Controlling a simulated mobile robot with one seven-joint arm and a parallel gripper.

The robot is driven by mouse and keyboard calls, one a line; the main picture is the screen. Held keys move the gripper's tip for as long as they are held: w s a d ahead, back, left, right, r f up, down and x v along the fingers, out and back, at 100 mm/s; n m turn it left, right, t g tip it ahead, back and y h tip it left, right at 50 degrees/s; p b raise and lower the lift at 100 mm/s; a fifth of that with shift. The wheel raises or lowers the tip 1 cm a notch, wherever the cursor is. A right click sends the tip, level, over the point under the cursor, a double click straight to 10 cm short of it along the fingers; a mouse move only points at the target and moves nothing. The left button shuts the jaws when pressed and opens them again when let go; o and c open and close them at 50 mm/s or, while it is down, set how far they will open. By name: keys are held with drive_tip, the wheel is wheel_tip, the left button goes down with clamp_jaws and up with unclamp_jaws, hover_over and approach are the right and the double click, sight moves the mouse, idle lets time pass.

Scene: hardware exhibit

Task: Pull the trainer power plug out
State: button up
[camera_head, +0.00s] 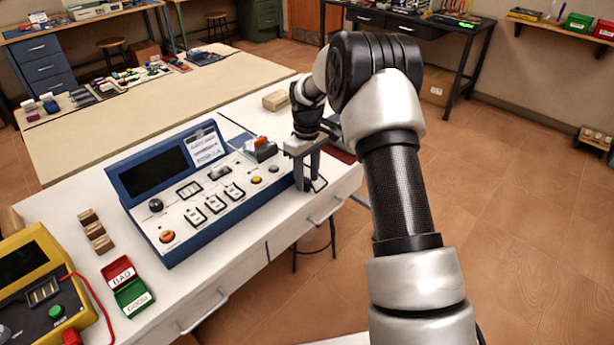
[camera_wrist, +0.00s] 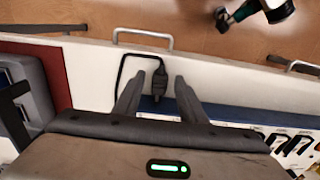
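The trainer is a blue console (camera_head: 165,170) with a sloped white panel of buttons and switches, standing on the white bench. In the wrist view its blue side (camera_wrist: 225,112) runs along the right. A small black plug (camera_wrist: 160,82) sits at the trainer's side, and its black cable (camera_wrist: 121,72) loops away to the left. My gripper (camera_wrist: 159,77) is open, with one finger on each side of the plug and visible gaps between. In the head view my gripper (camera_head: 308,182) points down at the trainer's right end; the plug is mostly hidden there.
Red and green bins (camera_head: 125,285) and a yellow tester (camera_head: 40,285) stand on the bench to the left. The bench front has drawer handles (camera_wrist: 143,38) close to the plug. A beige box (camera_head: 277,100) sits behind my gripper. Open floor lies at right.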

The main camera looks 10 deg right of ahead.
drive_tip(key=shift+r, duration=0.15)
wheel_tip(320, 180, up, 17)
drive_tip(key=p, duration=0.2)
drive_tip(key=shift+r, duration=0.15)
wheel_tip(320, 180, up, 8)
drive_tip(key=p, duration=0.2)
hover_over(307, 181)
drive_tip(key=s, duration=0.4)
drive_tip(key=s+r+m+t+p, duration=0.2)
drive_tip(key=s+r+m+p, duration=0.15)
drive_tip(key=s+r, duration=0.7)
drive_tip(key=s+r+m+t+p, duration=0.1)
drive_tip(key=s+r+m+p, duration=0.1)
drive_tip(key=s, duration=0.8)
drive_tip(key=s+d+r+m+t+p, duration=0.1)
drive_tip(key=s+p, duration=0.3)
drive_tip(key=s, duration=0.6)
drive_tip(key=shift+s+r+m+t, duration=0.3)
drive_tip(key=shift+r+m+t, duration=0.1)
drive_tip(key=shift+t, duration=0.4)
